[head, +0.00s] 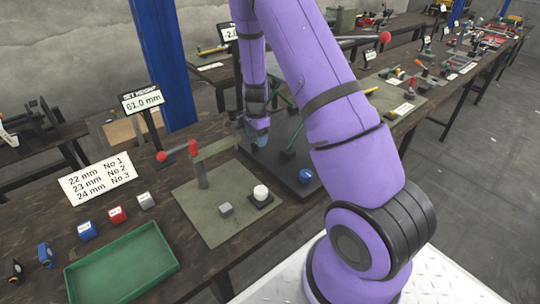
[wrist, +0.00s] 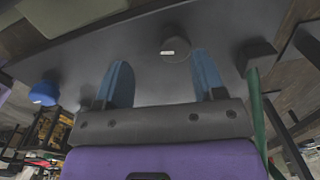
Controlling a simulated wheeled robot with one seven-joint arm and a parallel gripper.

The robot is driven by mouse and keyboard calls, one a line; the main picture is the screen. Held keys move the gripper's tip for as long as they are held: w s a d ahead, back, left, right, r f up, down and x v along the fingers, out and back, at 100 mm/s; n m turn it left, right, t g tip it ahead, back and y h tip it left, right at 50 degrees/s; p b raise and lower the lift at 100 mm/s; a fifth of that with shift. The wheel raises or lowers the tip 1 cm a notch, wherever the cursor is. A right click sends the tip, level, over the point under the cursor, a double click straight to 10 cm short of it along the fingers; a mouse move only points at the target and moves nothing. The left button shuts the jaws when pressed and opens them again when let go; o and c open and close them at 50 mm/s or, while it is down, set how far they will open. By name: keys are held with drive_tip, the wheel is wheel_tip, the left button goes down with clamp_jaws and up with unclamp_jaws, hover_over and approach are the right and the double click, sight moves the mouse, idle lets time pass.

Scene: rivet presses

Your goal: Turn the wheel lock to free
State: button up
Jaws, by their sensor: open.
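My gripper (wrist: 166,80) is open and empty, with its two blue fingers apart. In the head view my gripper (head: 258,137) hangs low over the far part of a black base plate (head: 309,190). In the wrist view a dark round knob (wrist: 174,54) with a small white mark stands on the plate (wrist: 105,55), ahead of and between the fingertips. It may be the wheel lock; I cannot tell its setting. In the head view my gripper and arm hide it. A blue ball knob (head: 306,176) is at the plate's near edge, also in the wrist view (wrist: 43,92).
A green bar (wrist: 257,115) and dark block (wrist: 256,54) stand right of the fingers in the wrist view. A green tray (head: 120,265) lies at front left. A sign (head: 142,101) reads 61.0 mm.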

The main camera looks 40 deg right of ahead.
drive_tip(key=s+a+r, duration=0.1)
drive_tip(key=s+a, duration=0.3)
drive_tip(key=s, duration=0.9)
drive_tip(key=shift+s, duration=0.35)
drive_tip(key=shift+r, duration=0.15)
